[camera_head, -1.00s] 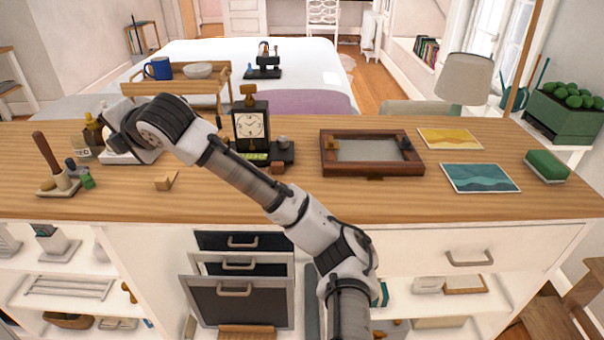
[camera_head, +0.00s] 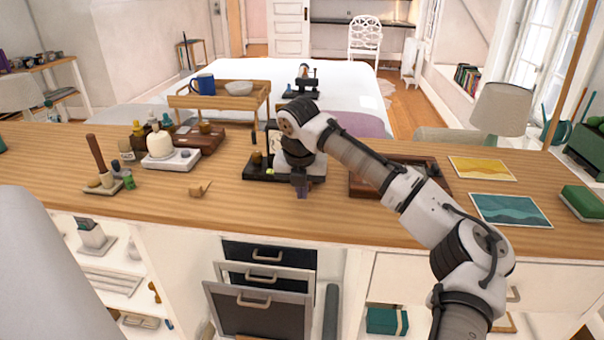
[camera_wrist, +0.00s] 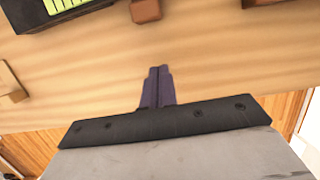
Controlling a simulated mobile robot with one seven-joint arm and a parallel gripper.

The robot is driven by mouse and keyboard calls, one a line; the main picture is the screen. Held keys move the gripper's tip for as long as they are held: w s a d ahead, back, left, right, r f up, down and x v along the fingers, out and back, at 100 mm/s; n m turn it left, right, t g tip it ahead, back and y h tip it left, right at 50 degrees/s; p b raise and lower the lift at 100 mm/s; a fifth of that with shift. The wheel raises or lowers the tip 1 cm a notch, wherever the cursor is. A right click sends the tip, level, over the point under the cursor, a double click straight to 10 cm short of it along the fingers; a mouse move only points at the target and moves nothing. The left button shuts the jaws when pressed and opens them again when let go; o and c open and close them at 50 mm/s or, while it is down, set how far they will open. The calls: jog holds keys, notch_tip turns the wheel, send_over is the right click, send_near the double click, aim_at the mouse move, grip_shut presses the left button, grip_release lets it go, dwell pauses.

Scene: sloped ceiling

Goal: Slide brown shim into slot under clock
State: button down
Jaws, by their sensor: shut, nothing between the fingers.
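The clock is almost wholly hidden behind my arm in the head view. Part of its black base (camera_head: 258,172) shows left of my gripper, and a base corner with a green-yellow strip shows at the wrist view's top left (camera_wrist: 65,5). A small reddish-brown block (camera_wrist: 146,10), perhaps the brown shim, lies just right of that corner; whether it touches the base or sits in a slot is unclear. A tan wedge-like piece (camera_head: 199,190) lies on the counter farther left. My gripper (camera_head: 302,194) is shut and empty over the counter's front part, short of the brown block (camera_wrist: 158,72).
A brown framed tray (camera_head: 362,184) is right of my gripper, partly behind my arm. A white device (camera_head: 170,160), bottles and a tool stand (camera_head: 103,186) are at left. The wooden counter (camera_head: 240,208) is bare in front. Open drawers (camera_head: 262,300) stick out below.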

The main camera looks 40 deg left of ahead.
jog(key=shift+x, duration=1.05)
jog(key=shift+w+a+r+p, duration=0.1)
jog(key=shift+w+a+p, duration=0.1)
jog(key=shift+w+a, duration=0.25)
jog(key=shift+w+a+p, duration=0.2)
jog(key=shift+w, duration=0.35)
jog(key=shift+w+a, duration=0.4)
jog(key=shift+w, duration=0.3)
jog(key=shift+p, duration=0.3)
jog(key=shift+w+a+r+p, duration=0.2)
jog(key=shift+p, duration=0.35)
jog(key=shift+w+a+p, duration=0.15)
jog(key=shift+w+p, duration=0.1)
jog(key=shift+p, duration=0.15)
jog(key=shift+w+a+f+p, duration=0.1)
jog(key=shift+w+f+p, duration=0.1)
jog(key=shift+w+p, duration=0.15)
